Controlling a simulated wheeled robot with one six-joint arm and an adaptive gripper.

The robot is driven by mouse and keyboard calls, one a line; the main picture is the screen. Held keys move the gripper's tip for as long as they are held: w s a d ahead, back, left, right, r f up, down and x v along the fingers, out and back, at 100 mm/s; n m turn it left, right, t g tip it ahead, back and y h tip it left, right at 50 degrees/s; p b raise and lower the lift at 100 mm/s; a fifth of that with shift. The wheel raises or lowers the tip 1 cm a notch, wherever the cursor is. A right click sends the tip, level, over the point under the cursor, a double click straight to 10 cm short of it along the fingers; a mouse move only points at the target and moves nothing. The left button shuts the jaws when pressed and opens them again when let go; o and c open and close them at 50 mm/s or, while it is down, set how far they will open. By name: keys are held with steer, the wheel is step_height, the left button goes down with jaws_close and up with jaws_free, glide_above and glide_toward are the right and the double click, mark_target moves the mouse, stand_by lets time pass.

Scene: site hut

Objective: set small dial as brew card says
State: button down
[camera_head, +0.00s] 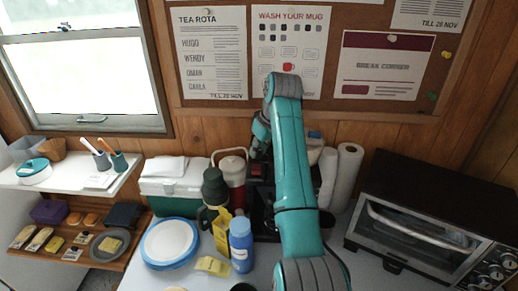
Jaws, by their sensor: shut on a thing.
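My teal arm reaches up from the bottom middle and bends down at its wrist. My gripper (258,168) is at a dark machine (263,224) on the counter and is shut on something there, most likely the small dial. The fingertips, the dial and its marks are hidden or too small to make out. My arm covers much of the machine's right side. I cannot pick out a brew card for certain; a yellow card (221,232) stands in front of the machine, its print unreadable.
A blue bottle (241,246), a dark green flask (214,186) and a blue-rimmed plate (169,243) stand left of my arm. Paper rolls (347,178) and a toaster oven (425,225) are on the right. A white shelf (65,177) is far left.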

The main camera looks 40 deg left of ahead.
steer(key=m+t, duration=0.1)
steer(key=m, duration=0.2)
steer(key=m+t+h, duration=0.1)
steer(key=m, duration=0.2)
steer(key=shift+s+a, duration=0.1)
steer(key=shift+a, duration=0.05)
steer(key=shift+m+t+h, duration=0.3)
steer(key=shift+m+h, duration=0.2)
steer(key=shift+m, duration=0.85)
steer(key=shift+m+t+h, duration=0.3)
steer(key=shift+m+h, duration=0.2)
steer(key=shift+m, duration=0.85)
steer(key=c, duration=0.9)
jaws_free()
steer(key=shift+v, duration=3.8)
steer(key=shift+a, duration=0.1)
